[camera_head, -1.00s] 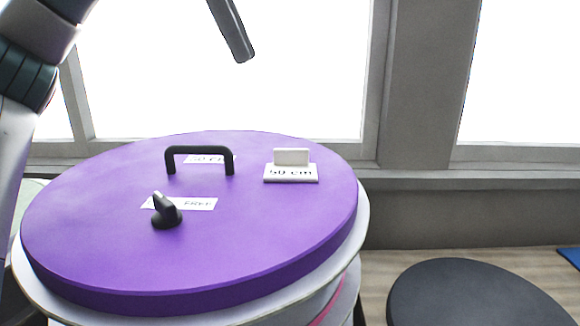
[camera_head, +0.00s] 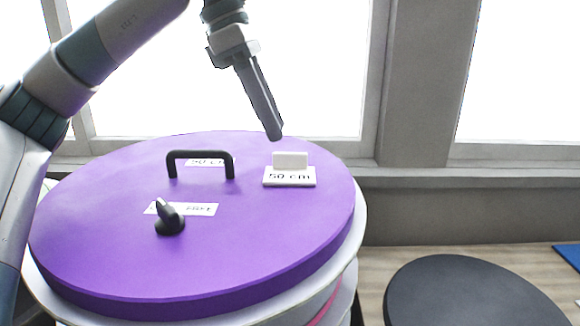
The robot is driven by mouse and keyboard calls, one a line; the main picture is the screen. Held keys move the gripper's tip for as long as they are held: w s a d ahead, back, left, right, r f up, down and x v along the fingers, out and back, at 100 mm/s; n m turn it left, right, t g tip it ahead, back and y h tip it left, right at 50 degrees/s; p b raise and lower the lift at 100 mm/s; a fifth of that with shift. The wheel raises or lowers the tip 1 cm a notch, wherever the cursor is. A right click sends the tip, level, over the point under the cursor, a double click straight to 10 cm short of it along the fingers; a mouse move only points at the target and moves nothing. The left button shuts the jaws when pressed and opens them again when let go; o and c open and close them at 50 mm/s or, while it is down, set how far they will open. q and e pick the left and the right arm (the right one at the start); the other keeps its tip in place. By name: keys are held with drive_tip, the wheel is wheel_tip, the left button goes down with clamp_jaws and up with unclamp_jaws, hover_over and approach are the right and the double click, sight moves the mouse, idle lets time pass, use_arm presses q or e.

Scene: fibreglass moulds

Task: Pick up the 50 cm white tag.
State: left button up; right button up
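The white tag (camera_head: 290,177) lies on the purple round lid (camera_head: 110,255), right of its middle. It reads "50 cm" in black and has a raised white block at its back. My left gripper (camera_head: 273,134) hangs just above and behind the tag in the picture, pointing down, apart from it. Its fingers appear as one dark bar, so I cannot tell whether they are open or shut. I see nothing held in it. My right gripper is not in view.
A black handle (camera_head: 200,155) stands on the lid left of the tag. A black knob (camera_head: 169,218) stands nearer, beside a white label (camera_head: 203,209). A black round disc (camera_head: 465,292) is at the lower right. Windows and a sill are behind.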

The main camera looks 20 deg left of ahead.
sight(290, 153)
use_arm(q)
drive_tip(key=shift+w+d+f+p, duration=0.1)
drive_tip(key=shift+d+f+p, duration=0.15)
drive_tip(key=shift+p, duration=0.35)
drive_tip(key=shift+w+d+f+p, duration=0.15)
drive_tip(key=shift+d+f+p, duration=0.2)
drive_tip(key=shift+f+p, duration=0.35)
drive_tip(key=shift+p+x, duration=0.6)
drive_tip(key=shift+x, duration=0.4)
drive_tip(key=shift+d+f, duration=0.15)
drive_tip(key=shift+f, duration=0.25)
drive_tip(key=shift+w, duration=0.1)
clamp_jaws()
